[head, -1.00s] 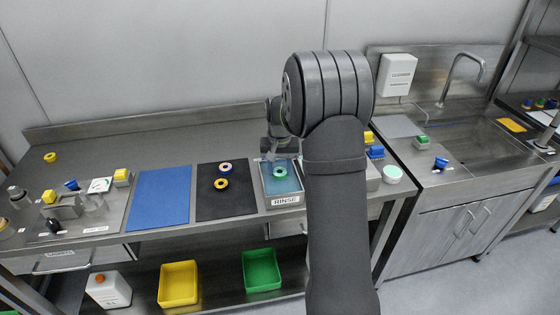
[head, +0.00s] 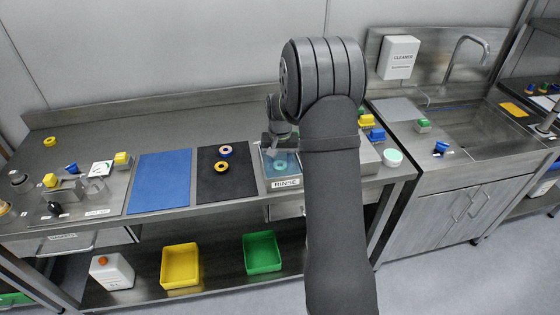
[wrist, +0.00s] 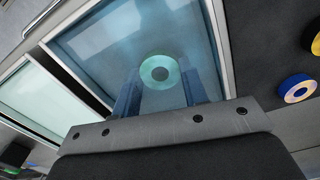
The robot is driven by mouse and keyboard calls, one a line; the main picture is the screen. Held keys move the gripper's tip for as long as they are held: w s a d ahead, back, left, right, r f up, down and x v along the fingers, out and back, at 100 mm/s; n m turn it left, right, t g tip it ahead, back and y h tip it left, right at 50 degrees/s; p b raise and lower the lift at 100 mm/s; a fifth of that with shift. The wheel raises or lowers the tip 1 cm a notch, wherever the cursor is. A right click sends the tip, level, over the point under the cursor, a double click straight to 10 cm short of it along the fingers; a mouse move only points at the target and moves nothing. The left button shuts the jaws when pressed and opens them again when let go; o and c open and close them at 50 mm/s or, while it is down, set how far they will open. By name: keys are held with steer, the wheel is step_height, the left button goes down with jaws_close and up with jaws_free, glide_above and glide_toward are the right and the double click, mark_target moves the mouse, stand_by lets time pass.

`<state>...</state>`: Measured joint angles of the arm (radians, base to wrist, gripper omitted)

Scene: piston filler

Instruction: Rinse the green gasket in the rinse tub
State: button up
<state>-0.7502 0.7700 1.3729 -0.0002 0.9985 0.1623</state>
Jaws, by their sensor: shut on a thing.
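The green gasket (wrist: 160,72) is a pale green ring seen between my gripper's fingers in the wrist view. It also shows in the head view (head: 281,166), low inside the rinse tub. The rinse tub (head: 286,184) is a rectangular metal tub with bluish water and a RINSE label; its rim shows in the wrist view (wrist: 222,48). My gripper (wrist: 165,90) points down into the tub, shut on the gasket. The fingers and gasket look tinted by the water. The exact finger contact is hard to see.
A black mat (head: 222,187) left of the tub holds two ring gaskets, one pinkish and blue (head: 226,151), one yellow and dark (head: 222,167). A blue mat (head: 160,180) lies further left. Yellow and blue blocks and a pale green-topped jar (head: 392,157) stand right of the tub.

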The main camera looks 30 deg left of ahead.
steer(key=shift+r, duration=0.15)
steer(key=shift+r, duration=0.75)
steer(key=shift+f, duration=0.1)
steer(key=shift+f, duration=0.8)
steer(key=shift+r, duration=0.9)
steer(key=shift+r, duration=0.1)
steer(key=shift+r, duration=2.15)
